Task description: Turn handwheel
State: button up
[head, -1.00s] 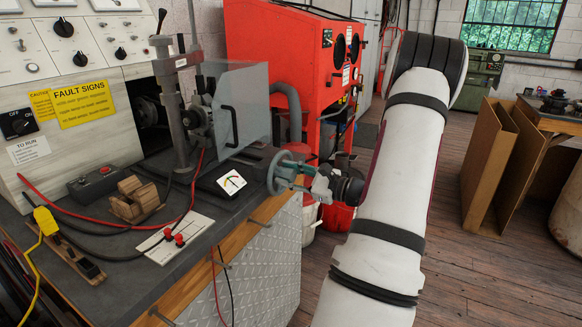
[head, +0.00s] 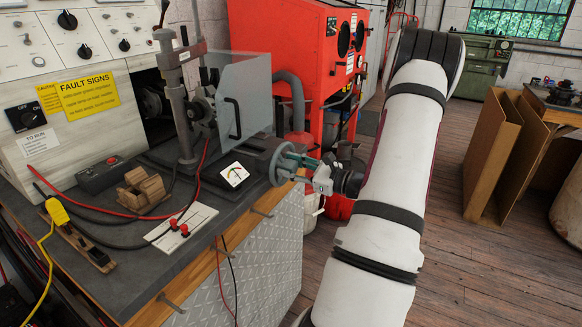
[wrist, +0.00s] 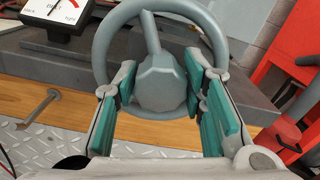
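The grey handwheel (head: 281,163) is on the right end of the dark bench unit, its rim facing my arm. In the wrist view the handwheel (wrist: 104,48) fills the upper middle, with a faceted hub at its centre and a spoke running up to the rim. My gripper (wrist: 162,78) is open, with a teal-padded finger on each side of the hub. Gaps show between hub and pads, and I cannot tell whether the fingers touch the rim or spokes. In the head view my gripper (head: 306,166) is right at the wheel.
A white gauge (head: 234,174) sits on the bench just left of the wheel. A clear guard (head: 240,98) stands behind it. A red cabinet (head: 290,50) stands behind. Wooden floor (head: 465,260) is open at right.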

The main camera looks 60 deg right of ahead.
jog(key=shift+s, duration=0.1)
jog(key=s, duration=1.1)
jog(key=shift+s+d, duration=0.4)
jog(key=shift+d, duration=0.05)
